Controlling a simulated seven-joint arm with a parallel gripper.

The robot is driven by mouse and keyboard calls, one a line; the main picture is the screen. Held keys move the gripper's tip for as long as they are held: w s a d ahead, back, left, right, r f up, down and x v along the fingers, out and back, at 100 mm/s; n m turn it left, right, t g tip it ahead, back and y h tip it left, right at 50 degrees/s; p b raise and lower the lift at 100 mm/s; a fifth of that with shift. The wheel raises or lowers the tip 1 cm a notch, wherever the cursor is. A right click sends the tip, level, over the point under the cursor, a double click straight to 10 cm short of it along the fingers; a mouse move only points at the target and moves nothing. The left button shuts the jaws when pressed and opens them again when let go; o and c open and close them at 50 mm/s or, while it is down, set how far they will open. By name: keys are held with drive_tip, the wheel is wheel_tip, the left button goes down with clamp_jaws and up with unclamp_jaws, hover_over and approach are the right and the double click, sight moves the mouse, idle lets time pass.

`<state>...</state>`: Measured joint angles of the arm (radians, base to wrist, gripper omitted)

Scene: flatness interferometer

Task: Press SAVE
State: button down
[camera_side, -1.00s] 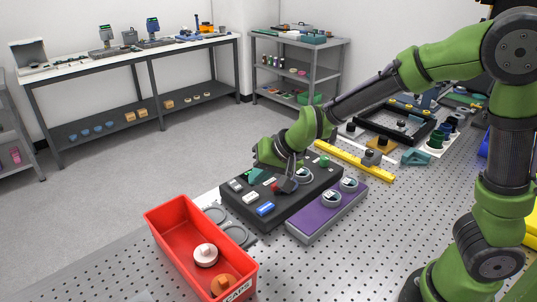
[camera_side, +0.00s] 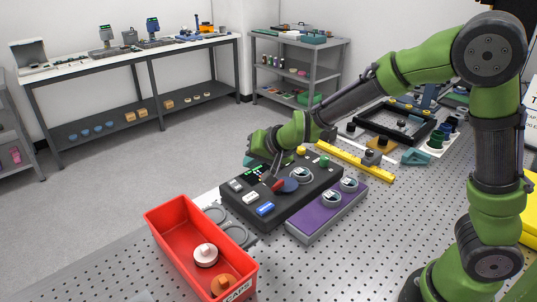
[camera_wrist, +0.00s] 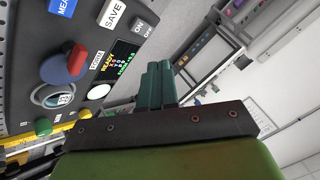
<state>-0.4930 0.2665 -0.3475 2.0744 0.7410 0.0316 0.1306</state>
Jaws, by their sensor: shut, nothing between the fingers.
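The SAVE button is a white rectangular key (camera_wrist: 112,14) on the dark control panel (camera_wrist: 25,75), at the top of the wrist view. In the side view it is the white key (camera_side: 250,198) between a blue key and a paler key. My gripper (camera_wrist: 157,68) has teal fingers, shut together and empty, in the wrist view beside the display. In the side view my gripper (camera_side: 251,162) is over the far left part of the panel, apart from the SAVE key. The exact height of the fingertips cannot be told.
The panel also bears a blue MEAS key (camera_wrist: 63,6), an ON/OFF key (camera_wrist: 145,27), a lit READY display (camera_wrist: 119,62) and a red-and-blue knob (camera_wrist: 62,68). A red bin (camera_side: 170,232) with caps stands at the front left. A purple block (camera_side: 318,222) lies right of the panel.

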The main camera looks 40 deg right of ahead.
sight(254, 197)
drive_tip(key=shift+f, duration=3.7)
drive_tip(key=shift+f, duration=0.1)
drive_tip(key=shift+f, duration=0.35)
drive_tip(key=shift+f, duration=0.45)
drive_tip(key=shift+r, duration=0.9)
drive_tip(key=shift+r, duration=2.5)
